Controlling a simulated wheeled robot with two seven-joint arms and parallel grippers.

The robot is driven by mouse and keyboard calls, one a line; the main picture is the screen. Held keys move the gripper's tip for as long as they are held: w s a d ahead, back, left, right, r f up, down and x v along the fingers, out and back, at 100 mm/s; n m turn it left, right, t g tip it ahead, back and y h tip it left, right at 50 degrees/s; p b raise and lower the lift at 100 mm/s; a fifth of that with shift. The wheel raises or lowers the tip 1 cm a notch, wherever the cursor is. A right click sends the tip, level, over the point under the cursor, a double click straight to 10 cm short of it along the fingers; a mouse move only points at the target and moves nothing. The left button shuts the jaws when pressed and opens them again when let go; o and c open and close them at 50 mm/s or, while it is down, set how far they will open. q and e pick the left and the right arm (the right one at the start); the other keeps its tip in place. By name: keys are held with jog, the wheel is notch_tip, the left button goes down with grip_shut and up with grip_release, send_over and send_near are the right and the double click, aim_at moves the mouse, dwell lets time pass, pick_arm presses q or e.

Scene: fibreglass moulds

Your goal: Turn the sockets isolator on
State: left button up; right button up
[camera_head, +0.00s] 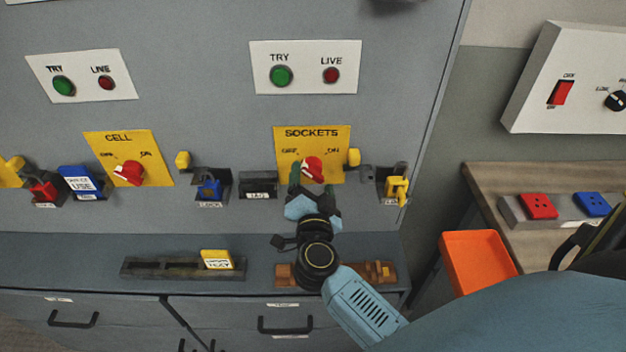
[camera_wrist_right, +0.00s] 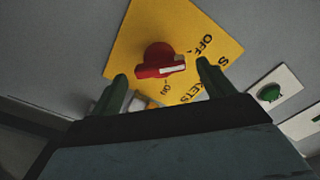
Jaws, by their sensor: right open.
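The sockets isolator is a red rotary knob (camera_head: 313,166) with a white mark, on a yellow plate (camera_head: 336,138) lettered SOCKETS, OFF and ON. My right gripper (camera_head: 312,187) is open just in front of the knob, partly covering its lower side. In the right wrist view the knob (camera_wrist_right: 158,60) shows between and just beyond the two green fingertips (camera_wrist_right: 162,72), one on each side. I cannot tell whether the fingers touch it, or exactly which word its mark points at. My left gripper is not in view.
A CELL isolator (camera_head: 130,172) is at the left. Above the sockets plate is a TRY/LIVE panel (camera_head: 305,67). Padlocks and hooks hang beside the plates, including a yellow one (camera_head: 396,187). An orange tray (camera_head: 478,262) and a wooden bench (camera_head: 480,176) stand at the right.

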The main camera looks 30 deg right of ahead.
jog(key=shift+w+d, duration=0.3)
jog(key=shift+w, duration=0.2)
jog(key=c, duration=1)
